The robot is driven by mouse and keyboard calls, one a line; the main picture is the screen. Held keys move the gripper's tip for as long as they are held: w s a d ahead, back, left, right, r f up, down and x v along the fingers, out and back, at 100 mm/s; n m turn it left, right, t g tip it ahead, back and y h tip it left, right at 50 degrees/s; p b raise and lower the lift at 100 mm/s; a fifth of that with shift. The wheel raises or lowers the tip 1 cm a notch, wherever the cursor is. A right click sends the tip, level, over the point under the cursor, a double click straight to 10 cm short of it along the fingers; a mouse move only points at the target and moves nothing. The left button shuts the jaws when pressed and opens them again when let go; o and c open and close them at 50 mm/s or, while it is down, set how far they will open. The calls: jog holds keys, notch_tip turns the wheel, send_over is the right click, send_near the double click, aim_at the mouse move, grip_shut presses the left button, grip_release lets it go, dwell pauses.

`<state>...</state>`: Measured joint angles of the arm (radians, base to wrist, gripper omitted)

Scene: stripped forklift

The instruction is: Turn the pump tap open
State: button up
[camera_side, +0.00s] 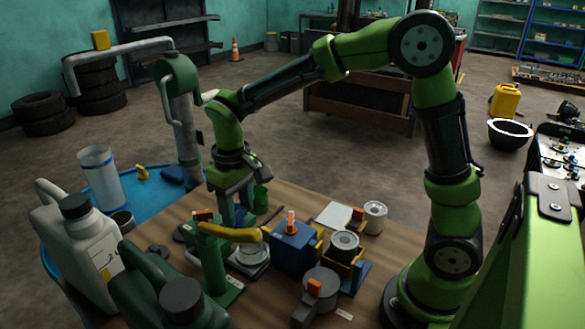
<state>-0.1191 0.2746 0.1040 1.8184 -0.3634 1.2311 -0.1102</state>
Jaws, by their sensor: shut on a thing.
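A green upright fitting (212,262) with an orange top stands on the wooden table, and a yellow lever (229,233) reaches right from it. This looks like the pump tap, its lever lying nearly level. My gripper (238,214) points down at the lever from above and behind. It is shut on what appears to be the lever; the fingertips are partly hidden, so the exact contact is unclear. A grey pump column (187,135) with a green head and long spout rises behind, left of my gripper.
A blue block (294,247) with an orange knob, a grey cylinder (321,284) and a metal ring part (344,243) crowd the table to the right. A white jug (85,250) and a dark green can (165,290) stand at the left.

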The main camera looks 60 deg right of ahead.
aim_at(239, 210)
jog(key=shift+s+d+f, duration=0.1)
jog(key=shift+d+f, duration=0.1)
jog(key=shift+d, duration=0.3)
jog(key=o, duration=0.8)
jog(key=shift+o, duration=0.5)
jog(key=shift+a, duration=0.1)
jog(key=shift+a+r, duration=0.1)
notch_tip(239, 210, up, 17)
